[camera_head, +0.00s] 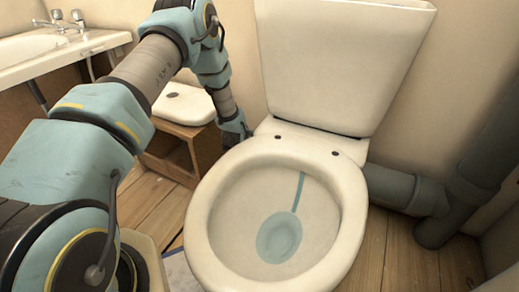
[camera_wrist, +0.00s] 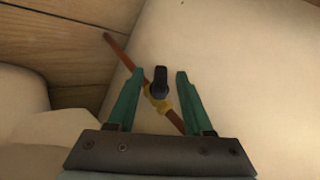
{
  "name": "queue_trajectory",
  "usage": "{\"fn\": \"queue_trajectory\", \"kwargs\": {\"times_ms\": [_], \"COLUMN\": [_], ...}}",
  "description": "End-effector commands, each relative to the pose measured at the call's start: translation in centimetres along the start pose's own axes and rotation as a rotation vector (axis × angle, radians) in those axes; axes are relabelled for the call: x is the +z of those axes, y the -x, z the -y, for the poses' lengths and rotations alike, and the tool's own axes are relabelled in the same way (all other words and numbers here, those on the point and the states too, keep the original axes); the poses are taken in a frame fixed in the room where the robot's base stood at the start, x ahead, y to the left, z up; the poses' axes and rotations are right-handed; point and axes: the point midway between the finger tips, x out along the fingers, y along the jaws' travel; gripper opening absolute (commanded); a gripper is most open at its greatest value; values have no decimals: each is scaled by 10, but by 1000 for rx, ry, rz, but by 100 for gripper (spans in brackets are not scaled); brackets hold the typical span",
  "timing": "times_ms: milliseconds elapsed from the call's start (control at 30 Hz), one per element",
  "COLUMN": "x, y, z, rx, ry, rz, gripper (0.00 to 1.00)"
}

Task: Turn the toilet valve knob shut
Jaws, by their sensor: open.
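The toilet valve shows in the wrist view as a brass body (camera_wrist: 159,103) on a copper pipe (camera_wrist: 120,52), with a black knob (camera_wrist: 160,82) on it. My gripper (camera_wrist: 154,78) is open, with one green finger on each side of the knob. I cannot tell whether either finger touches it. In the head view, my gripper's end is low beside the left side of the toilet (camera_head: 345,60), and the valve is hidden there.
A wooden stool (camera_head: 172,140) with a white lidded box (camera_head: 183,103) stands left of the toilet near my forearm. A sink (camera_head: 60,55) is at the upper left. Grey waste pipes (camera_head: 405,190) run at the right. Some wooden floor is bare at the right.

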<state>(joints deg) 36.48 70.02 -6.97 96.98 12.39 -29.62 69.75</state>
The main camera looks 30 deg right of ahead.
Motion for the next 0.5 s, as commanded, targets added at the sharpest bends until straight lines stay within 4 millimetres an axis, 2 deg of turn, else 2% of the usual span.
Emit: {"fn": "queue_trajectory", "kwargs": {"times_ms": [133, 500], "x": [0, 0], "y": [0, 0], "z": [0, 0], "rx": [0, 0], "ry": [0, 0], "rz": [0, 0], "gripper": [51, 10]}}
